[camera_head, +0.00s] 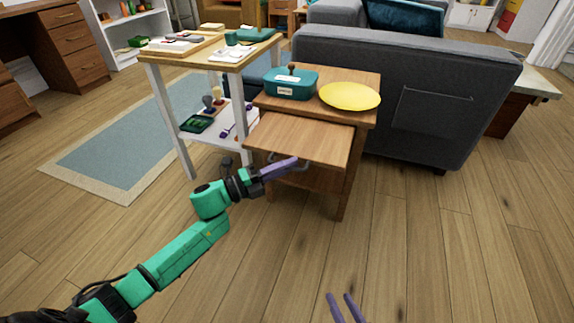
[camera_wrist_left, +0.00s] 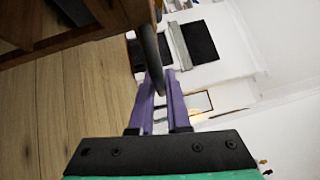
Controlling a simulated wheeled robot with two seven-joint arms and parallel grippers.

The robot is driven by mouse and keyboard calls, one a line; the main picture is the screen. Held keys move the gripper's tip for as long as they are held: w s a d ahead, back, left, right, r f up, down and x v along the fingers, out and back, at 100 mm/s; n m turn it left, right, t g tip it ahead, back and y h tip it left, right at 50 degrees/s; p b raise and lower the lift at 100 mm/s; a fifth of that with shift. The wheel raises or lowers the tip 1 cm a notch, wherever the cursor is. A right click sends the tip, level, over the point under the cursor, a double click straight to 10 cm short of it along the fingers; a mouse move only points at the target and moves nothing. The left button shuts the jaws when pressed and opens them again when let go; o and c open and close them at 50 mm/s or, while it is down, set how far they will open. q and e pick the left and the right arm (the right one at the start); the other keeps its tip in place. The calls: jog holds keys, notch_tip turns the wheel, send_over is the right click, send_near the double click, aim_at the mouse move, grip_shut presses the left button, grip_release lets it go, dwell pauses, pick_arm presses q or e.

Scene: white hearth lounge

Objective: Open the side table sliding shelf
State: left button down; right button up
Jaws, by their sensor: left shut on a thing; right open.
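The brown wooden side table (camera_head: 358,118) stands against the grey sofa. Its sliding shelf (camera_head: 305,139) sticks out from beneath the top towards me. A grey handle (camera_head: 303,166) is at the shelf's front edge. My left gripper (camera_head: 296,163) reaches in from the left and is shut on this handle. In the left wrist view, the purple fingers (camera_wrist_left: 161,88) are on both sides of the dark handle bar (camera_wrist_left: 149,50). My right gripper (camera_head: 346,305) is open and empty at the bottom of the head view, well away from the table; only its fingers show.
A teal box (camera_head: 291,88) and a yellow plate (camera_head: 350,96) stand on the side table's top. A white-legged shelf unit (camera_head: 163,116) with several small things stands close on the left. The sofa (camera_head: 445,90) is behind. The wooden floor in front is clear.

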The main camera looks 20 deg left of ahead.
pick_arm(q)
jog(key=shift+s, duration=0.1)
pick_arm(e)
jog(key=shift+r, duration=0.15)
pick_arm(q)
jog(key=c, duration=0.9)
grip_release()
jog(key=p+v, duration=0.3)
jog(key=v, duration=1.1)
jog(key=shift+a, duration=0.3)
pick_arm(e)
notch_tip(320, 180, up, 3)
jog(key=shift+d+r+g, duration=0.1)
jog(key=shift+r+g, duration=0.05)
jog(key=shift+g, duration=0.15)
pick_arm(q)
jog(key=shift+f, duration=0.1)
